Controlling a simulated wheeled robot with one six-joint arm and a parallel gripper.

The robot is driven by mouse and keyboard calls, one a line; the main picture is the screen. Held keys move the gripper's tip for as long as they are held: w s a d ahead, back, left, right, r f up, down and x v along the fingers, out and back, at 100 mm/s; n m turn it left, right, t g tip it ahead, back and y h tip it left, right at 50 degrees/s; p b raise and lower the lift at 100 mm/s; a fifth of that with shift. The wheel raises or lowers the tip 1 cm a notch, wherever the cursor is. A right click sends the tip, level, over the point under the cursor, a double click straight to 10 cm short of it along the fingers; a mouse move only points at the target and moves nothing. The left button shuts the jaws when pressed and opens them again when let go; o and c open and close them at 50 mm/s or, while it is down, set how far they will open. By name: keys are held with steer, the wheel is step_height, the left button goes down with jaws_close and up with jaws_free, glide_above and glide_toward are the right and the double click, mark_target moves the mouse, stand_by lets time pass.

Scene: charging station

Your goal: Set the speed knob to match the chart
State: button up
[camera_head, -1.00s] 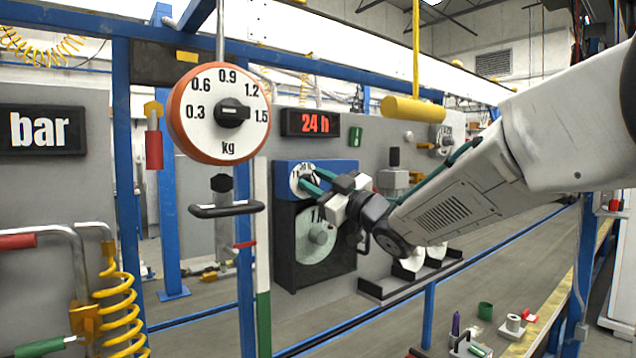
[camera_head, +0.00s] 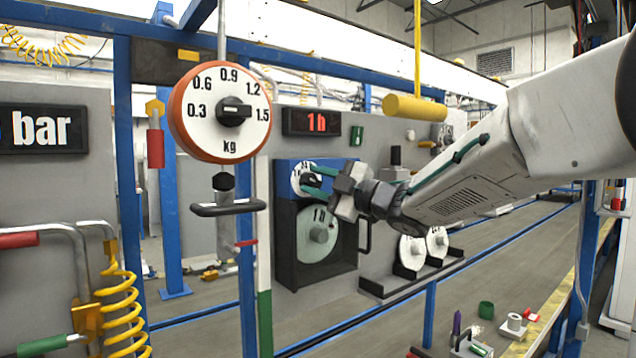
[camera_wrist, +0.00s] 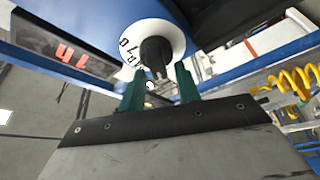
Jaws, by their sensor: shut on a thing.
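The speed knob (camera_wrist: 155,50) is black on a white dial, and my gripper (camera_wrist: 158,88) is shut on it in the wrist view. The dial (camera_head: 297,182) sits on the recorder's blue top panel in the head view, partly hidden by my green fingers. Below it, the mounted round chart (camera_head: 312,252) reads "1 h" inside a dark open case. The red display (camera_head: 310,122) above reads "1 h"; it also shows in the wrist view (camera_wrist: 75,57). The exact mark the knob points to is hard to read.
Spare round charts (camera_head: 411,252) stand on a dark rack right of the recorder. A large kg scale (camera_head: 205,135) hangs at the left front. A yellow cylinder (camera_head: 414,109) hangs above my arm.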

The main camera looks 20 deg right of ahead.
steer(key=shift+f, duration=0.1)
steer(key=o, duration=0.6)
steer(key=v, duration=0.7)
steer(key=shift+s+d, duration=0.3)
